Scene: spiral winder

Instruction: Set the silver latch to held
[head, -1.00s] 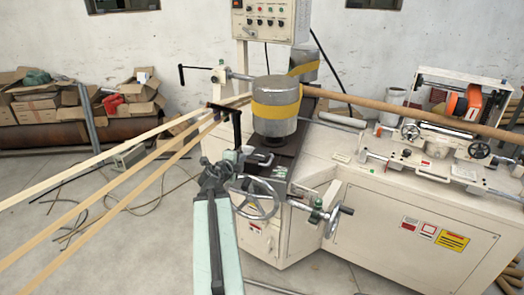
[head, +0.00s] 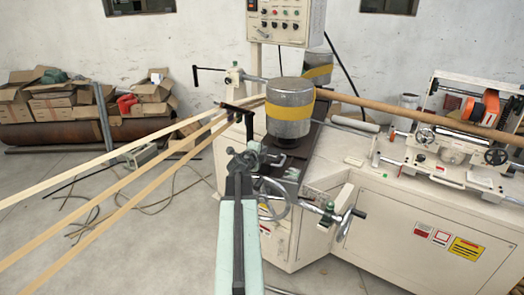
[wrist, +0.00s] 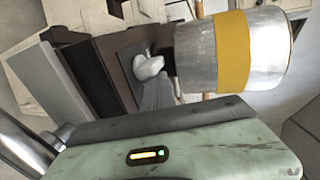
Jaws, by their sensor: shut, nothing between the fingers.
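My gripper (head: 246,156) is shut and empty. In the head view it is at the end of my pale green arm, in front of the winding machine, left of and below the silver drum with a yellow band (head: 290,110). I cannot surely pick out the silver latch in either view. In the wrist view a small pale, rounded piece (wrist: 149,67) sits on a dark plate beside the drum (wrist: 205,52); I cannot tell if it is the latch. The fingertips do not show clearly in the wrist view.
A handwheel (head: 272,200) and a crank (head: 335,212) are just right of my arm. Wooden strips (head: 110,200) run in from the left to the machine (head: 400,225). A control panel (head: 285,20) stands behind. Cardboard boxes (head: 60,98) lie at the back left.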

